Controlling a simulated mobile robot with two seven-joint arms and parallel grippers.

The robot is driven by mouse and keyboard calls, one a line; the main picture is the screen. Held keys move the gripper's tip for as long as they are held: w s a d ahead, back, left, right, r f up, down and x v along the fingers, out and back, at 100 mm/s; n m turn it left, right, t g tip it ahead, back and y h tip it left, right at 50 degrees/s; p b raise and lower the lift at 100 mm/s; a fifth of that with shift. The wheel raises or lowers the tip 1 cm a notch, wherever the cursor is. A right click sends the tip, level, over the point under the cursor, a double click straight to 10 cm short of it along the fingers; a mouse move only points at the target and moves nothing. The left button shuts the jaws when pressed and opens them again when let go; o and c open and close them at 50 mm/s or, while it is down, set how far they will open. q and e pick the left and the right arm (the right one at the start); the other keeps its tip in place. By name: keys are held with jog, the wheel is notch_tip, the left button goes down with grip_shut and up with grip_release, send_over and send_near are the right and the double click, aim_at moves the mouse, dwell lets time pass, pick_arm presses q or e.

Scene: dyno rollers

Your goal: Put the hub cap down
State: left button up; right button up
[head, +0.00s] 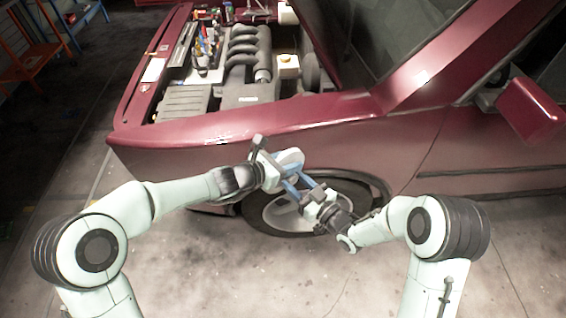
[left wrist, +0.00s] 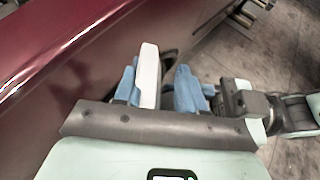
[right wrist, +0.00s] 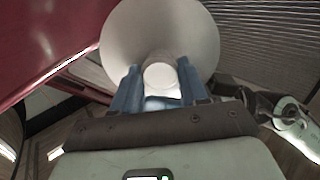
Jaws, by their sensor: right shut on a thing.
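The hub cap (right wrist: 160,32) is a pale round disc with a short knob in its middle. My right gripper (right wrist: 158,78) is shut on that knob, with one blue finger on each side. In the head view the hub cap (head: 291,156) is in the air in front of the car's fender, beside my left gripper (head: 276,168) and above the tips of my right gripper (head: 300,185). My left gripper (left wrist: 158,85) looks open. A white piece, likely the hub cap's edge (left wrist: 147,75), shows close to its left finger; I cannot tell whether they touch.
The dark red car (head: 250,125) stands right behind my grippers with its hood up. Its front wheel (head: 280,214) is below them, partly covered by my right arm. The concrete floor (head: 260,275) in front is clear. An orange cart (head: 25,55) stands far left.

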jog(key=shift+s+a+r, duration=0.1)
jog(key=shift+a, duration=0.05)
pick_arm(q)
grip_shut()
jog(key=shift+s+d, duration=0.1)
pick_arm(e)
jog(key=o, duration=1.2)
jog(key=shift+o, duration=0.7)
